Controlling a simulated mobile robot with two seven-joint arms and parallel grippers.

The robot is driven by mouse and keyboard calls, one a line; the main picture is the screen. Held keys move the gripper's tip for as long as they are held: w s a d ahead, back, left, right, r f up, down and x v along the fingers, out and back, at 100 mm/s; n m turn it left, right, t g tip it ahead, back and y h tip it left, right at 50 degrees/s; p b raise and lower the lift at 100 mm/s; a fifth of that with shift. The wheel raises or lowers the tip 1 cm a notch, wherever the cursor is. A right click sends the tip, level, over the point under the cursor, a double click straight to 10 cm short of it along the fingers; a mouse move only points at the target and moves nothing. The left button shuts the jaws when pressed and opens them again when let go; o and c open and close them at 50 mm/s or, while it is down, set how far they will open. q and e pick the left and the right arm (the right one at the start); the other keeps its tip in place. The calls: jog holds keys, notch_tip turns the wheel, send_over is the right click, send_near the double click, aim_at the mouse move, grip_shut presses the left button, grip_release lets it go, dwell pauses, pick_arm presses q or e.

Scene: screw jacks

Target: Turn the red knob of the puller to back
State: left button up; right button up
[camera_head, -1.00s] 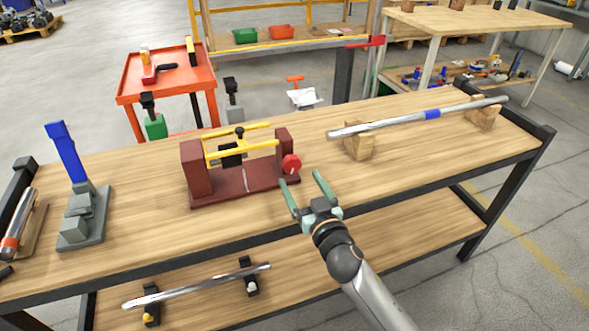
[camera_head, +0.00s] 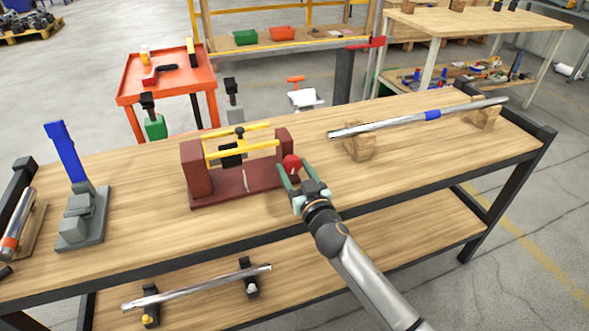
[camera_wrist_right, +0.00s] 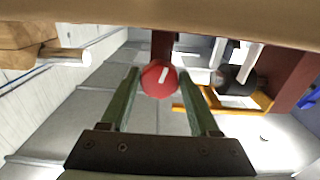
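The puller (camera_head: 243,180) stands on the workbench, with a dark red base and end blocks, yellow bars and a black piece between them. Its red knob (camera_head: 291,164) is at the right end block. My right gripper (camera_head: 288,172) is at the knob, with its two green fingers apart. In the right wrist view the knob (camera_wrist_right: 158,79) shows a white mark and lies between the fingertips of the open gripper (camera_wrist_right: 158,80), with gaps visible on both sides. My left gripper is not in view.
A metal rod with a blue band (camera_head: 432,115) rests on wooden blocks at the right of the bench. A blue-handled grey jack (camera_head: 70,160) stands at the left. Another rod (camera_head: 200,285) lies on the lower shelf. The bench top in front of the puller is clear.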

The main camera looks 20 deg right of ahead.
jog(key=c, duration=0.9)
jog(key=shift+n, duration=0.4)
